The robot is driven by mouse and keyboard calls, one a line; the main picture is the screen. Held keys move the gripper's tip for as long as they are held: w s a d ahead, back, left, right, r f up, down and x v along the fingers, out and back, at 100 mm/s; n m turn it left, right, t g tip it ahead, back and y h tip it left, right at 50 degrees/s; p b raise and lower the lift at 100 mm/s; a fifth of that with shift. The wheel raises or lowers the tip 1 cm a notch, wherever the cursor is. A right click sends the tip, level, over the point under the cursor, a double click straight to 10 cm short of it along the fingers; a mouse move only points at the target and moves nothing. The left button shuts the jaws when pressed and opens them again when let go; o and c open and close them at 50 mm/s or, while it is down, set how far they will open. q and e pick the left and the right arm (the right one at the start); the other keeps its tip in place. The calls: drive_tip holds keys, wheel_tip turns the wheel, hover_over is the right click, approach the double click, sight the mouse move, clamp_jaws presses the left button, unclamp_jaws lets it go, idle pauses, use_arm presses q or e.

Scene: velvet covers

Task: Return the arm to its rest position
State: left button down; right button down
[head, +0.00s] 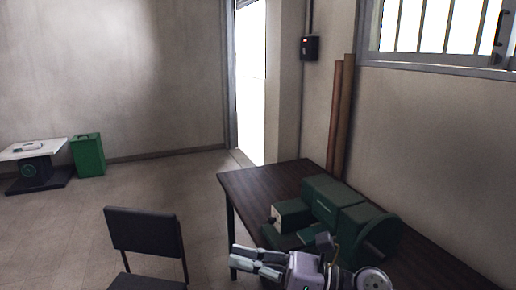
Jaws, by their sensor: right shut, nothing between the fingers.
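My right gripper (240,260) is at the bottom of the head view, over the near left part of the dark table (254,182). Its fingers point left and are shut with nothing held. My right wrist partly covers the near side of a green machine (335,205) with a pale block (291,213) at its left end. I cannot tell the height of the gripper above the tabletop. My left gripper is not in view.
A dark chair (143,232) stands left of the table. A green box (88,155) and a white-topped stand (32,148) are by the far left wall. The floor (150,185) between is clear. Brown poles (340,115) lean in the corner behind the table.

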drive_tip(key=w+d+f+m+t+h, duration=0.25)
drive_tip(key=d+m+t+h, duration=0.45)
drive_tip(key=m, duration=0.7)
drive_tip(key=w+d+f+m+t+h, duration=0.1)
drive_tip(key=w+d+m+t+h, duration=0.3)
drive_tip(key=m+t, duration=0.7)
drive_tip(key=s+d+f+m+g+h, duration=0.3)
drive_tip(key=d+f+m+g+h, duration=0.15)
drive_tip(key=f+m, duration=0.3)
drive_tip(key=s+d+f+m+g+h, duration=0.4)
drive_tip(key=d+f+m, duration=0.1)
drive_tip(key=f+m, duration=0.25)
drive_tip(key=s+d+f+m+g, duration=0.1)
drive_tip(key=s+f+m+g, duration=0.2)
drive_tip(key=s+f+g, duration=0.55)
drive_tip(key=s+d+f+m+g, duration=0.1)
drive_tip(key=s+d+f+m, duration=0.3)
drive_tip(key=s, duration=0.9)
wheel_tip(320, 180, down, 26)
drive_tip(key=a+g, duration=0.2)
drive_tip(key=s+d+f+n+g, duration=0.1)
drive_tip(key=s+d+f, duration=0.1)
drive_tip(key=s+f, duration=1.6)
drive_tip(key=shift+s+d, duration=0.15)
drive_tip(key=shift+d, duration=0.2)
